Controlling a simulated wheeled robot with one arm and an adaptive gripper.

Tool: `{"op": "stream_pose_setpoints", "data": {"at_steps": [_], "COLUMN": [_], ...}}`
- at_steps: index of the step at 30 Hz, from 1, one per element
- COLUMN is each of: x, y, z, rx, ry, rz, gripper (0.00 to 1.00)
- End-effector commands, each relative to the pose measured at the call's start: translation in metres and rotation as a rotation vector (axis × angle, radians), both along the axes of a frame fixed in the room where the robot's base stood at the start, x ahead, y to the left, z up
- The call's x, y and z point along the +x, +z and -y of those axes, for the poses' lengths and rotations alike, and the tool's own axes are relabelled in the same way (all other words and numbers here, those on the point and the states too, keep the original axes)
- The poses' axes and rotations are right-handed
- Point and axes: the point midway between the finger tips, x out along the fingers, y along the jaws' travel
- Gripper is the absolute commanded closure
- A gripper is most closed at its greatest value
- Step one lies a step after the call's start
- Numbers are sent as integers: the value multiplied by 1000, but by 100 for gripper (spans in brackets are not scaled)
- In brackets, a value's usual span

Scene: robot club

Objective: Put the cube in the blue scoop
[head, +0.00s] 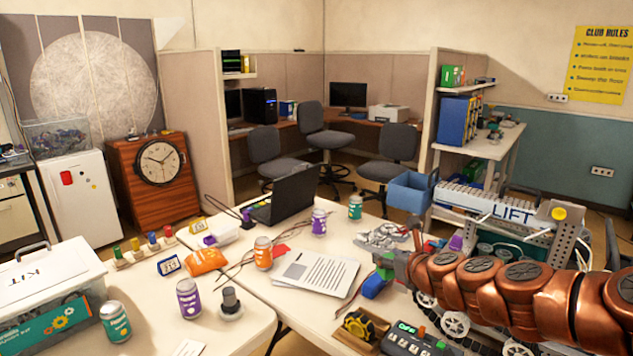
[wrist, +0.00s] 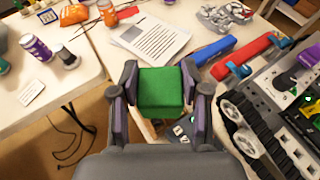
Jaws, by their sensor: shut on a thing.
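The green cube (wrist: 160,92) sits between the two fingers of my gripper (wrist: 160,76) in the wrist view, and the gripper is shut on it. In the head view the cube (head: 385,273) shows small at the end of my copper arm, above the right table, and the gripper (head: 387,264) is hard to make out there. The blue scoop (head: 410,191) is an open-topped blue box at the left end of the LIFT machine, behind and to the right of my gripper, well apart from the cube. I cannot make out the scoop in the wrist view.
The LIFT machine (head: 510,208) stands at the right. A blue bar (wrist: 213,50) and a red bar (wrist: 240,60) lie beyond the cube, beside a tracked vehicle (wrist: 262,130). A wooden tray (head: 360,328), paper (head: 315,273), laptop (head: 285,195) and several cans are on the tables.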

Motion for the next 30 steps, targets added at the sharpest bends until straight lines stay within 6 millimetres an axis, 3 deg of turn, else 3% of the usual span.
{"op": "stream_pose_setpoints", "data": {"at_steps": [8,13,24,30], "x": [0,-1,-27,-51], "y": [2,-12,-96,-128], "z": [-2,10,79,112], "rx": [1,4,4,-1], "ry": [-5,7,147,243], "rz": [-1,-1,-5,-4], "gripper": [88,88,88,88]}}
